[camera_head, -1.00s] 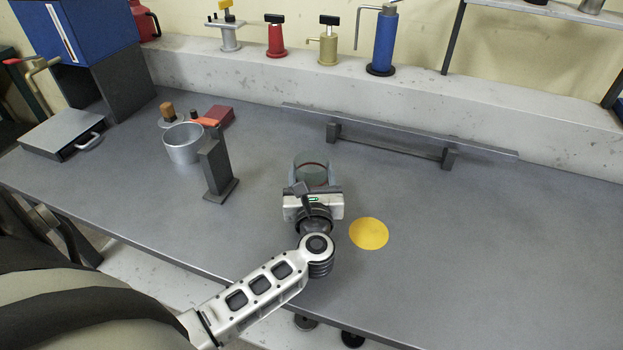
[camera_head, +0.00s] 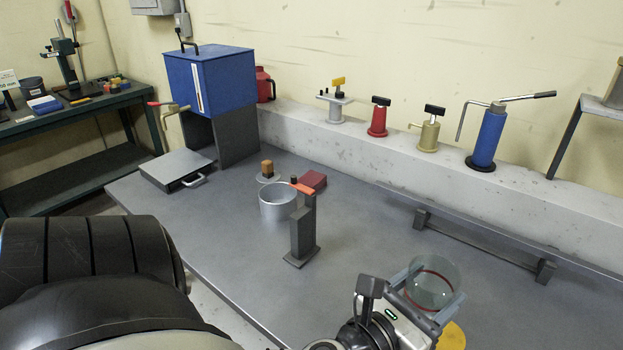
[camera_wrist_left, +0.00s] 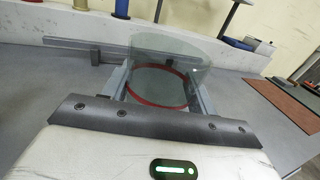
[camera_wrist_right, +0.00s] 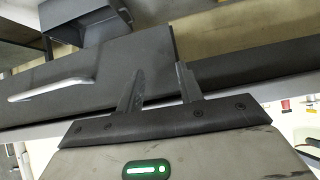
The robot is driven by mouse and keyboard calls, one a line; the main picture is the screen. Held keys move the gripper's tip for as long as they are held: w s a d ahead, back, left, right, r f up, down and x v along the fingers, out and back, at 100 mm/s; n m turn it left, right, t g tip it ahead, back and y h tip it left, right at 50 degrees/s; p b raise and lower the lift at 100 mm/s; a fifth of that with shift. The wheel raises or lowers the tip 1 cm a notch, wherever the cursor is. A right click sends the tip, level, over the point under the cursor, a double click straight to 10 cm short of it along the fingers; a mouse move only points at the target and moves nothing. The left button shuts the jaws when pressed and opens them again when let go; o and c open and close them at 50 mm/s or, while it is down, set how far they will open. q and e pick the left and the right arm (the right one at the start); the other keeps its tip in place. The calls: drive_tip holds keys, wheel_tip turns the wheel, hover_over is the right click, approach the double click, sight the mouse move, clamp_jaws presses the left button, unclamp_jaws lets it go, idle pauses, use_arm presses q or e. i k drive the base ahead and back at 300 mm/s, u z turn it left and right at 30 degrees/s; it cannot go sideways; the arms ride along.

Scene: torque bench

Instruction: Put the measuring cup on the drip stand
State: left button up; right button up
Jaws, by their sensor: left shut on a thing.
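The measuring cup (camera_head: 436,288) is a clear glass cylinder with a red ring. My left gripper (camera_head: 425,296) is shut on it, one finger along each side, and holds it upright or nearly so at the lower right of the head view. The left wrist view shows the cup (camera_wrist_left: 158,72) between the fingers. Whether it touches the bench is hard to tell. No part is clearly marked as the drip stand; a blue tank with a tap (camera_head: 209,83) sits on a dark grey stand (camera_head: 237,130) at the back left. My right gripper (camera_wrist_right: 160,85) is empty with fingers apart, before a grey handled box.
A yellow disc (camera_head: 452,338) lies on the bench by the cup. A dark post (camera_head: 302,230) and a metal pot (camera_head: 277,200) stand mid-bench. A grey box with a handle (camera_head: 178,168) is at the left. A long rail (camera_head: 480,238) runs along the back right.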

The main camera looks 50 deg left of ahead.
sight(174, 165)
drive_tip(key=z, duration=2.4)
drive_tip(key=k, duration=2.55)
drive_tip(key=u, duration=2.45)
